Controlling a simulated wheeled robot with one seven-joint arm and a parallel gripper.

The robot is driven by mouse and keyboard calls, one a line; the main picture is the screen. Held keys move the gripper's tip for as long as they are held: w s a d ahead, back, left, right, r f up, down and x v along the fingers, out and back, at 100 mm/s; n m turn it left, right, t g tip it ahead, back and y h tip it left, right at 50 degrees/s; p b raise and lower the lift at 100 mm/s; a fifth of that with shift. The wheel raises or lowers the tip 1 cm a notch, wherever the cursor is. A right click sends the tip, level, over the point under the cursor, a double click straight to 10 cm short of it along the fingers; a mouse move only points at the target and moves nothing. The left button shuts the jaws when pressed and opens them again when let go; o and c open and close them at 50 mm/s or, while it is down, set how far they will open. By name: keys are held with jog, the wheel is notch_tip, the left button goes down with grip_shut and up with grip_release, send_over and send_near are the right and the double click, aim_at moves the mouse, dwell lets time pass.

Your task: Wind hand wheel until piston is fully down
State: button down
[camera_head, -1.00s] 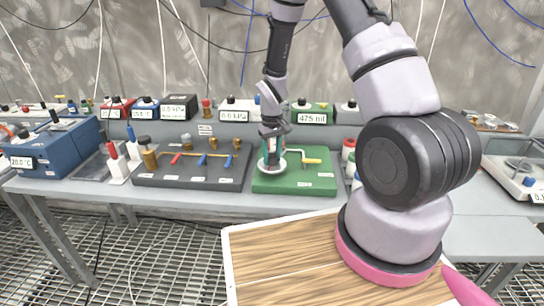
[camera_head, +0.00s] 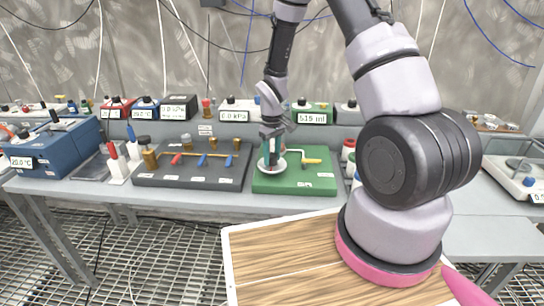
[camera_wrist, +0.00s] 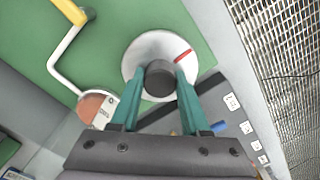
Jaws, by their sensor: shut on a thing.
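The hand wheel is a white disc (camera_head: 263,168) on the green base plate (camera_head: 310,184); in the wrist view it is a white wheel (camera_wrist: 134,62) with a dark hub knob (camera_wrist: 160,87) and a red mark at its right upper rim. My gripper (camera_wrist: 161,76) has its teal fingers shut on the dark knob, one on each side; in the head view it comes down from above onto the wheel (camera_head: 270,158). I cannot make out the piston with certainty. A round brownish-pink top (camera_wrist: 96,107) sits beside the wheel in the wrist view.
A bent pipe with a yellow handle (camera_head: 312,161) is right of the wheel. A dark valve board (camera_head: 190,180) with red and blue handles stands left. A green box (camera_head: 312,106) behind shows about 515 ml. A wooden-topped surface (camera_head: 280,255) is in front.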

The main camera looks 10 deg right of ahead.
jog(key=shift+c, duration=1.9)
grip_release()
notch_tip(320, 180, up, 11)
notch_tip(320, 180, up, 10)
jog(key=m+t, duration=0.2)
send_over(272, 155)
jog(key=s+d, duration=0.2)
jog(key=s+d+r+m+t, duration=0.1)
jog(key=s+r, duration=0.2)
jog(key=r, duration=0.2)
jog(key=s+d+r+m, duration=0.1)
jog(key=s+r+m, duration=0.15)
jog(key=r, duration=0.25)
jog(key=s+d+r+m+t+y, duration=0.1)
jog(key=s+r+m+t, duration=0.1)
jog(key=s+r, duration=0.3)
jog(key=s+r+m+t+y, duration=0.1)
jog(key=s+r, duration=0.4)
jog(key=s, duration=0.5)
jog(key=shift+d+r+m+t, duration=0.15)
jog(key=shift+d+m+t, duration=0.25)
jog(key=shift+m+t, duration=0.25)
